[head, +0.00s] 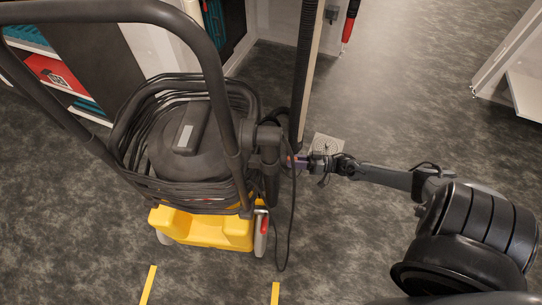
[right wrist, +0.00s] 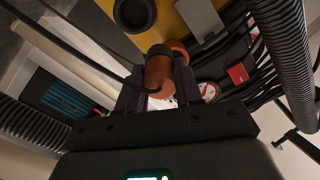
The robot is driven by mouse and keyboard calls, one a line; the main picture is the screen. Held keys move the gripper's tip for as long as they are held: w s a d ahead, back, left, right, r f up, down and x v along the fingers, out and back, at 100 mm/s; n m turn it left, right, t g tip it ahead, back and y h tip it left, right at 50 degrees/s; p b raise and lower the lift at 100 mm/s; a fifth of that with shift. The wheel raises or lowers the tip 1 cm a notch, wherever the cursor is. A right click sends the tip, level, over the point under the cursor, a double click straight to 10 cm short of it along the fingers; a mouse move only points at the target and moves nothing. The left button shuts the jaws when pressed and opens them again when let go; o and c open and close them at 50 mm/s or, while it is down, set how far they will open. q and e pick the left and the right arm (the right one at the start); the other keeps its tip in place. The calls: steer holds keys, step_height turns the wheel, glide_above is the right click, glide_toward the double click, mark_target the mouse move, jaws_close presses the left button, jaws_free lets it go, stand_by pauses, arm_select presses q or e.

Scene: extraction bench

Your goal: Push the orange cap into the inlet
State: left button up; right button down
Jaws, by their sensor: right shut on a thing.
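The orange cap (right wrist: 158,76) is a copper-orange cylinder between the two dark fingers of my right gripper (right wrist: 158,92), which is shut on it. A second orange round part (right wrist: 178,50) shows just beyond it; I cannot tell whether it belongs to the cap. A dark round opening (right wrist: 135,12), possibly the inlet, lies above and to the left, apart from the cap. In the head view my right gripper (head: 300,161) is at the right side of the extractor (head: 192,130); the cap is too small to make out there. My left gripper is not in view.
The extractor has a yellow base (head: 205,228), coiled black hose and a tall black handle. Ribbed hoses (right wrist: 282,40) and cables run close to the right gripper. Shelves (head: 62,72) stand at the back left. The floor in front is clear, with yellow tape marks (head: 148,284).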

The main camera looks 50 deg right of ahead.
step_height(320, 180, down, 6)
steer(key=b, duration=0.4)
steer(key=shift+w+b, duration=0.15)
steer(key=shift+b, duration=0.25)
steer(key=shift+a, duration=0.1)
stand_by(0.7)
stand_by(0.9)
steer(key=shift+w, duration=0.1)
stand_by(0.4)
steer(key=shift+x, duration=0.95)
steer(key=shift+x, duration=1.05)
steer(key=shift+x, duration=0.85)
